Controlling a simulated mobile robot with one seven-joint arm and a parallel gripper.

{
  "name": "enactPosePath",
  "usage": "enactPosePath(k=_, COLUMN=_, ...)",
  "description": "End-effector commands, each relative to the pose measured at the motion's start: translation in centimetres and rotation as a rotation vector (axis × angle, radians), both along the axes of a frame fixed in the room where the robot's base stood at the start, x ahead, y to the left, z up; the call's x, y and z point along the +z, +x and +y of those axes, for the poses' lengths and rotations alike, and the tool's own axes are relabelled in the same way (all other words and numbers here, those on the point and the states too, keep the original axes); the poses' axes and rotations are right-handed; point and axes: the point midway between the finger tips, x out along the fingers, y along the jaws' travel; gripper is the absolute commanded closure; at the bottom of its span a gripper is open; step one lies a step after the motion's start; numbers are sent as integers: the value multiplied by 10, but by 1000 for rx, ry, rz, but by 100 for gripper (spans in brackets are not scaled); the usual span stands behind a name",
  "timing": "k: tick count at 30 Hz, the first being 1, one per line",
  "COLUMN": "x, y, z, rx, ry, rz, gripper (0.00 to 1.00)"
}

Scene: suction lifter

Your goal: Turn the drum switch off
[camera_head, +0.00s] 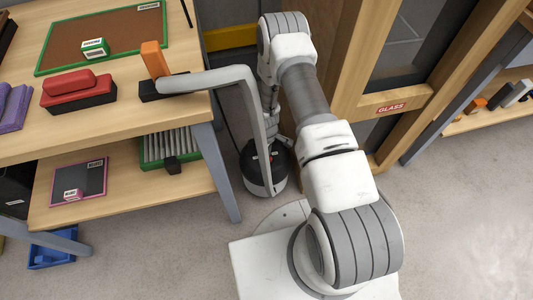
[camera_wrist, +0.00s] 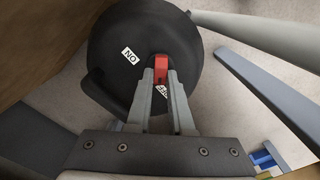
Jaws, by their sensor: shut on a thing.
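An "ON" label (camera_wrist: 129,55) shows upside down to the left of the switch. A second label (camera_wrist: 164,91) is partly hidden between the fingers and I cannot read it. The head view mostly hides my gripper.
A grey bent tube (camera_head: 235,77) runs from the orange handle (camera_head: 154,60) on the table (camera_head: 115,125) down toward the drum. A table leg (camera_head: 217,172) stands left of the drum. The glass-door cabinet (camera_head: 355,75) is close on the right. Open floor lies at lower right.

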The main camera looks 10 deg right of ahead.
Motion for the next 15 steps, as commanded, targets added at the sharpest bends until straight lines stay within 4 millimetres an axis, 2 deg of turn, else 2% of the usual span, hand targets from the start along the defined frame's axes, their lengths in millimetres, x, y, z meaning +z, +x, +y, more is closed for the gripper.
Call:
enactPosePath(k=12, x=0, y=1, z=0, rx=9, ry=0, rz=-1, gripper=100)
enactPosePath(k=13, x=0, y=0, z=0, rx=9, ry=0, rz=-1, gripper=77)
enactPosePath(k=15, x=0, y=1, z=0, rx=9, ry=0, rz=-1, gripper=64)
